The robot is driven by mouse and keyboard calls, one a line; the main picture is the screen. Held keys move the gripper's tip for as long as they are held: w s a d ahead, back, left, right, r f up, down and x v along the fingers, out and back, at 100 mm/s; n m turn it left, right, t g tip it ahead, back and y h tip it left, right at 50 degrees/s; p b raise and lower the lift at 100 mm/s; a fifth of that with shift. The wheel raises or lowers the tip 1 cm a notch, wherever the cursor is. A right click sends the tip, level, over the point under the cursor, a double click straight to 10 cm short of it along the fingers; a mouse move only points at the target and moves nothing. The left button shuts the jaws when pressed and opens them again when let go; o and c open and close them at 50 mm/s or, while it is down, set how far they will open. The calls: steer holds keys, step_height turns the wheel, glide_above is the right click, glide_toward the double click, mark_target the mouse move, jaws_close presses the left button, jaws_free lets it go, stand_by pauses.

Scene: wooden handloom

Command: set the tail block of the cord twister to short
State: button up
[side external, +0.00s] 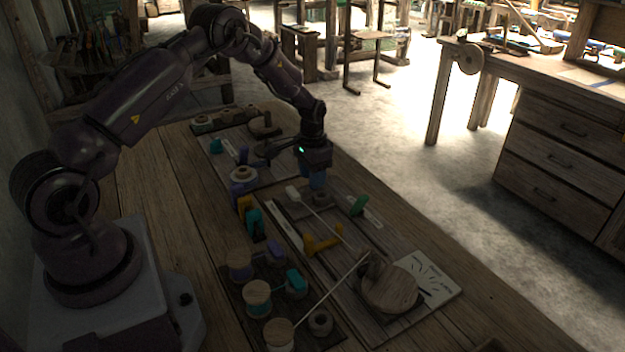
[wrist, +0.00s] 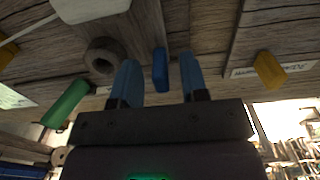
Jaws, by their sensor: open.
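My gripper (side external: 317,182) points down over the wooden board with its blue fingers open. In the wrist view, the gripper (wrist: 158,68) has a blue block (wrist: 160,72) showing between its fingertips, with a gap on each side. I cannot tell its height above the block, and the side view does not show the block clearly. A green block (side external: 358,205) sits on a labelled strip nearer the side camera; the wrist view shows it at left (wrist: 68,103). A yellow block (wrist: 270,70) sits on a labelled strip at right. The lettering is unreadable, and which block is the tail block is unclear.
A wooden ring (wrist: 103,57) lies close beside the left finger. A white block (side external: 292,192) with a long rod stands nearby. An orange piece (side external: 322,243), a round wooden disc (side external: 389,290) and thread spools (side external: 257,300) crowd the bench nearer the camera.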

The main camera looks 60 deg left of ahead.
mark_target(329, 197)
steer(key=shift+f, duration=0.8)
jaws_close()
steer(key=shift+d, duration=3.85)
steer(key=shift+c, duration=0.9)
jaws_free()
steer(key=shift+d, duration=0.1)
steer(key=shift+o, duration=0.9)
steer(key=shift+a+r, duration=0.1)
steer(key=shift+a, duration=0.1)
